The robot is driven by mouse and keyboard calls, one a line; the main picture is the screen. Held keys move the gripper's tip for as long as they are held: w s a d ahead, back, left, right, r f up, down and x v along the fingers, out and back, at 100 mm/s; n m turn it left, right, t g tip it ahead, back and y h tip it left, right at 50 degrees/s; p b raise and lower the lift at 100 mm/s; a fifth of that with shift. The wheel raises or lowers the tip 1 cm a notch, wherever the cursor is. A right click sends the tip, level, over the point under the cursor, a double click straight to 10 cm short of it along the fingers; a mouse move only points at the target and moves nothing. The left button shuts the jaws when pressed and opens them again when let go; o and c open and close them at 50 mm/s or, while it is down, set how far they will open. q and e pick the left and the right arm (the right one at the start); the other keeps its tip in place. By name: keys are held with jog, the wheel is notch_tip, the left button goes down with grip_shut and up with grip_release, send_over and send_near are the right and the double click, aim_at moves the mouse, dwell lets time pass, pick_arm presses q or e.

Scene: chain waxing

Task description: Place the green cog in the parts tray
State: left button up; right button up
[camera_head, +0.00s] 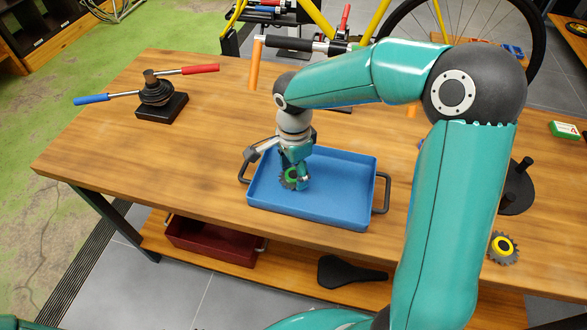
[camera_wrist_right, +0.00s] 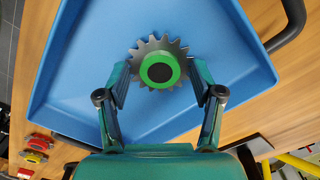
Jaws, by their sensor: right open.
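The green cog (camera_head: 290,175) is a dark toothed wheel with a green hub ring. It is over the left part of the blue parts tray (camera_head: 345,165), inside its walls, and looks to be lying on its floor. In the right wrist view the cog (camera_wrist_right: 158,62) shows its green ring and dark centre between the fingers. My right gripper (camera_head: 298,178) is down in the tray, with its fingers (camera_wrist_right: 160,80) apart on either side of the cog. The fingers partly hide the cog in the head view. My left gripper is out of view.
A yellow-hubbed cog (camera_head: 503,248) lies at the right of the wooden table (camera_head: 140,215). A dark stand with red and blue handles (camera_head: 160,105) is at the back left. My right arm hides part of the table's right side. The table left of the tray is clear.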

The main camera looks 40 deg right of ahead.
aim_at(293, 174)
notch_tip(293, 174, up, 12)
jog(key=p, duration=0.1)
dwell(0.5)
jog(key=shift+r, duration=0.15)
dwell(0.3)
